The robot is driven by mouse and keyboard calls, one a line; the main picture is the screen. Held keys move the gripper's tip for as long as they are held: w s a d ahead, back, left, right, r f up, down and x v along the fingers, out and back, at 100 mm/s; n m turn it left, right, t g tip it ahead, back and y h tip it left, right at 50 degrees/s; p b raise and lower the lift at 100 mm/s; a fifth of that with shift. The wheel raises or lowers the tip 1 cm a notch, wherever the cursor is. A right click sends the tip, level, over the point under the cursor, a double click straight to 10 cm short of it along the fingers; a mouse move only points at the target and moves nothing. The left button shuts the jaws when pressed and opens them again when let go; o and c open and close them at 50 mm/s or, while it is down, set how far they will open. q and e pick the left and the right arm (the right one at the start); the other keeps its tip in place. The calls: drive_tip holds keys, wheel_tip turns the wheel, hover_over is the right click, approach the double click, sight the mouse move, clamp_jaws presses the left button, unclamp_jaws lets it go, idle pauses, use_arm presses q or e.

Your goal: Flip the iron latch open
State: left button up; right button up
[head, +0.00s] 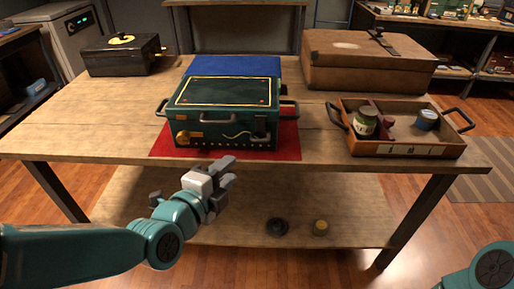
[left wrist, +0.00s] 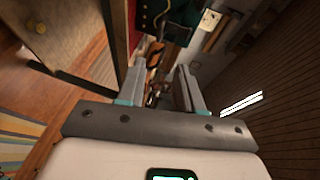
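A dark green box (head: 224,97) with a yellow border line on its lid and side handles sits on a red mat (head: 292,142) on the wooden table. A dark fitting (head: 261,128), possibly the iron latch, is on the right of its front face; I cannot tell its position exactly. A brass-coloured knob (head: 183,137) is at the front left. My left gripper (head: 226,185) is open and empty, in front of the table edge and apart from the box. Part of the box with gold studs (left wrist: 146,20) shows at the top of the left wrist view. My right gripper is out of view.
A tray (head: 408,151) with jars stands right of the green box. A brown case (head: 365,62) is at the back right, a black box (head: 122,57) at the back left. A blue surface (head: 235,65) lies behind the green box. The table (head: 75,125) is bare at front left.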

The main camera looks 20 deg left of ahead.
sight(261, 130)
use_arm(q)
drive_tip(key=x, duration=1.5)
drive_tip(key=shift+w+p, duration=0.25)
drive_tip(key=shift+p, duration=0.05)
drive_tip(key=shift+c, duration=0.3)
clamp_jaws()
